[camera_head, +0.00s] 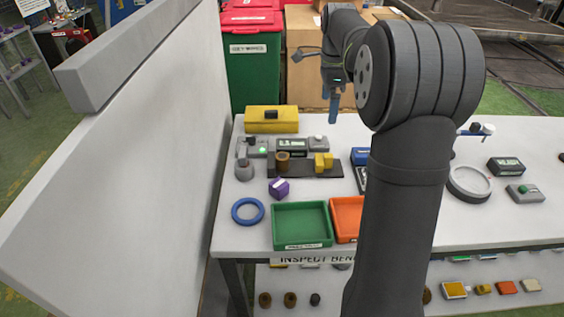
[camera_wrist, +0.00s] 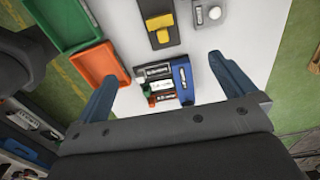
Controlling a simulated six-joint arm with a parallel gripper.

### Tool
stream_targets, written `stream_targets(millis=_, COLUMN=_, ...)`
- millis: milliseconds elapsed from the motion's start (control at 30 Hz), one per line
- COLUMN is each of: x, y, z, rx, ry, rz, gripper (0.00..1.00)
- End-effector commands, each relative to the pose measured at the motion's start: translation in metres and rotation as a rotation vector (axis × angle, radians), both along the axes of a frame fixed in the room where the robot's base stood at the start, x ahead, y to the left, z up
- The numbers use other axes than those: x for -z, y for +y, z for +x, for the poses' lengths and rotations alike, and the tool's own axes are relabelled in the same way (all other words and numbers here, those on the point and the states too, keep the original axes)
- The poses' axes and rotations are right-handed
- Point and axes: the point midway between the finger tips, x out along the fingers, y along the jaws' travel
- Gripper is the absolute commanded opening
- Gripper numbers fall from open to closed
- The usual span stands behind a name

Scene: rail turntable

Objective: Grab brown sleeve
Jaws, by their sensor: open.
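A brown sleeve (camera_head: 283,160) stands upright on the left part of a dark fixture plate (camera_head: 311,170) on the bench. A yellow block (camera_head: 323,161) is on the same plate, to the right of the sleeve. My gripper (camera_head: 333,108) is above the back of the bench, up and to the right of the sleeve, apart from it. In the wrist view my gripper (camera_wrist: 163,68) has its blue fingers wide apart with nothing between them. That view shows the yellow block (camera_wrist: 160,28), but I cannot make out the sleeve there.
A yellow box (camera_head: 271,118) and grey devices (camera_head: 292,145) stand behind the plate. A purple block (camera_head: 279,188), blue ring (camera_head: 248,211), green tray (camera_head: 301,224) and orange tray (camera_head: 346,216) are in front. A white wall (camera_head: 150,150) rises at the left. More brown pieces (camera_head: 290,299) sit below.

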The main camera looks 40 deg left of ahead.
Motion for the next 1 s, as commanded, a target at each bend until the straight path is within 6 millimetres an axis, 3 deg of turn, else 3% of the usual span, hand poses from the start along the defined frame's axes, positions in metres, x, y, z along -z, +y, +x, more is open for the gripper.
stream_targets(millis=467, x=0.0000, y=0.0000, z=0.0000, rx=0.000, ry=0.000, rz=0.000, gripper=1.00)
stream_targets(millis=500, x=0.0000, y=0.0000, z=0.0000, rx=0.000, ry=0.000, rz=0.000, gripper=0.98)
stream_targets(millis=700, x=0.0000, y=0.0000, z=0.0000, rx=0.000, ry=0.000, rz=0.000, gripper=0.63)
stream_targets(millis=1000, x=0.0020, y=0.0077, z=-0.0064, rx=-0.004, ry=0.001, rz=-0.001, gripper=0.63)
